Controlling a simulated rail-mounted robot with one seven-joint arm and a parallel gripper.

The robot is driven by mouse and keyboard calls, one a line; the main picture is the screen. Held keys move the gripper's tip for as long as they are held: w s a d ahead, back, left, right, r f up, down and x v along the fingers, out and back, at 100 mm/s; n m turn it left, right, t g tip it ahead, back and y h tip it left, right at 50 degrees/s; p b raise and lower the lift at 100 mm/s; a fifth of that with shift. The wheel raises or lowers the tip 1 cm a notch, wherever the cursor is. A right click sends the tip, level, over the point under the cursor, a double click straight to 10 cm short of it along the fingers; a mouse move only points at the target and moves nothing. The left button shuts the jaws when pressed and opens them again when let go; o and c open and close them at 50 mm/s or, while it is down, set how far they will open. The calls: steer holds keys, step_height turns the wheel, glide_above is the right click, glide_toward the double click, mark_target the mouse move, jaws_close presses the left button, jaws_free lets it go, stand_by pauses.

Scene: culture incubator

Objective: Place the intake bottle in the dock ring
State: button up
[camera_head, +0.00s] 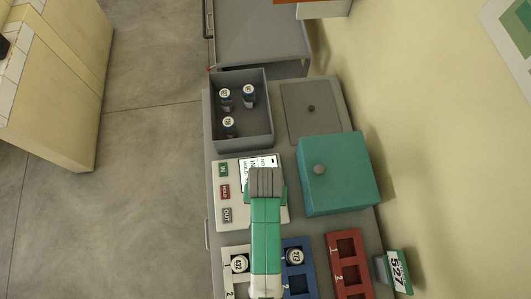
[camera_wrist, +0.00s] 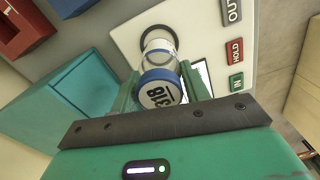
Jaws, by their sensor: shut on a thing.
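The intake bottle (camera_wrist: 160,78) is a clear bottle with a blue cap and a white, numbered top label. In the wrist view it stands between the green fingers of my gripper (camera_wrist: 160,86), which is shut on it. Its far end is at the dark dock ring (camera_wrist: 146,34) on the white panel (camera_wrist: 115,38). I cannot tell whether it is seated in the ring or just above it. In the head view my gripper (camera_head: 265,185) is over the panel (camera_head: 224,205) and hides the bottle and the ring.
A grey bin (camera_head: 268,112) behind the panel holds three capped bottles. A teal box (camera_head: 345,165) stands close on the right. White (camera_head: 228,262), blue (camera_head: 306,270) and red (camera_head: 340,240) racks are in front; the white and blue each show a bottle. IN, HOLD and OUT labels mark the panel.

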steer(key=shift+f, duration=1.75)
steer(key=shift+s, duration=0.1)
steer(key=shift+f, duration=0.2)
steer(key=o, duration=1)
steer(key=shift+o, duration=0.2)
step_height(320, 180, up, 12)
steer(key=shift+r+p, duration=0.2)
steer(key=shift+p, duration=0.1)
